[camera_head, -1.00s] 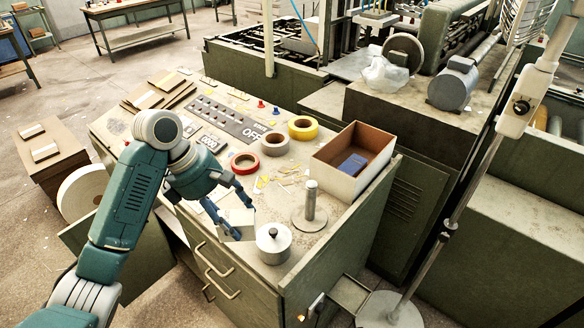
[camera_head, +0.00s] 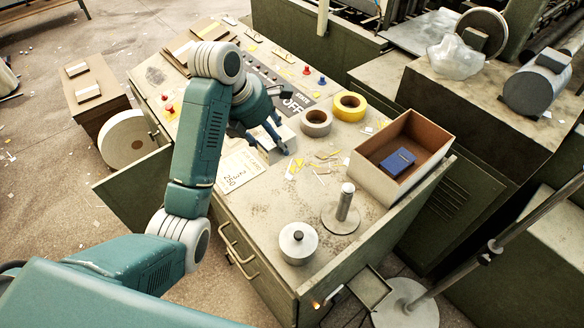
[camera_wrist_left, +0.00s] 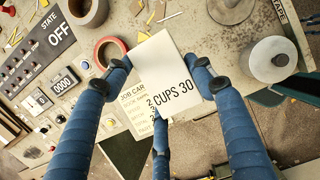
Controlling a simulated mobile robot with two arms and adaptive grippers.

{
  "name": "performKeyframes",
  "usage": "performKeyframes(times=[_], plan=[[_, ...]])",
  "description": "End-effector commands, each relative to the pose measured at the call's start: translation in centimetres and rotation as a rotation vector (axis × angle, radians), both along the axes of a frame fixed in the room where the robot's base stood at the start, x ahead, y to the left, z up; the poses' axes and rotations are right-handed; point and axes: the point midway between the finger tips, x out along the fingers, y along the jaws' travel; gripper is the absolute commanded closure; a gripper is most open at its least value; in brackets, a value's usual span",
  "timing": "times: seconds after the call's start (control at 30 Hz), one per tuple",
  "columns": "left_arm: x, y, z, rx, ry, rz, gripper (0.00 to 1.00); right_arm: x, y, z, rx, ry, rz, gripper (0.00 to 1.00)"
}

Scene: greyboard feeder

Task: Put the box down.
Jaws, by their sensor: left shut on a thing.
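The box is small and white, and its face reads "CUPS 30" in the left wrist view (camera_wrist_left: 172,78). In the head view the box (camera_head: 277,143) is partly hidden by my fingers. My left gripper (camera_head: 268,132) is shut on it, with blue fingers on both sides and a third finger at its near edge in the wrist view. The box is over the greyboard worktop (camera_head: 385,205), beside a printed job card (camera_head: 238,168) that it partly covers in the wrist view. I cannot tell whether it touches the top. My right gripper is not in view.
Grey (camera_head: 316,122) and yellow (camera_head: 350,106) tape rolls lie behind. A red roll (camera_wrist_left: 100,50) is close to the box. Paper scraps lie between.

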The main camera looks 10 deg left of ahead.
Motion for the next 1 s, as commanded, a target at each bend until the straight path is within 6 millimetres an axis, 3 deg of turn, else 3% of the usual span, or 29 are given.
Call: performKeyframes(times=[0.1, 0.2, 0.27, 0.3, 0.4, 0.47, 0.6, 0.67, 0.77, 1.0], plan=[[0.4, -0.4, -0.6, -0.012, -0.016, -0.001, 0.74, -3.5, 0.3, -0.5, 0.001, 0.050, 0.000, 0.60], [0.1, -0.4, -1.9, -0.011, -0.004, -0.001, 0.74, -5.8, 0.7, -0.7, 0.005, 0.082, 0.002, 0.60], [-0.2, -0.3, -3.1, -0.007, 0.005, -0.002, 0.74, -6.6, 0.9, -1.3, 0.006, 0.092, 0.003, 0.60], [-0.1, 0.0, -4.5, 0.000, 0.002, -0.002, 0.74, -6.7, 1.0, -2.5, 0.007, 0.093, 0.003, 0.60], [-0.1, 0.0, -6.3, 0.000, 0.002, -0.002, 0.74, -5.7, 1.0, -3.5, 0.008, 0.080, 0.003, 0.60], [-0.2, 0.0, -6.8, 0.002, 0.006, -0.002, 0.74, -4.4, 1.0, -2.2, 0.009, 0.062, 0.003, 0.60], [-0.2, 0.0, -9.5, 0.002, 0.005, -0.003, 0.74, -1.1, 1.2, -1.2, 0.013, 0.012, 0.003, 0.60], [-0.2, 0.0, -10.5, 0.001, 0.004, -0.003, 0.74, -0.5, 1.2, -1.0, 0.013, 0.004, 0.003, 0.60], [-0.1, 0.0, -11.7, 0.001, 0.002, -0.002, 0.74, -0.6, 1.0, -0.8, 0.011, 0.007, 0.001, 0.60], [-0.2, 0.0, -14.2, 0.001, 0.004, -0.003, 0.74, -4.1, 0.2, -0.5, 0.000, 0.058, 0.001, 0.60]])
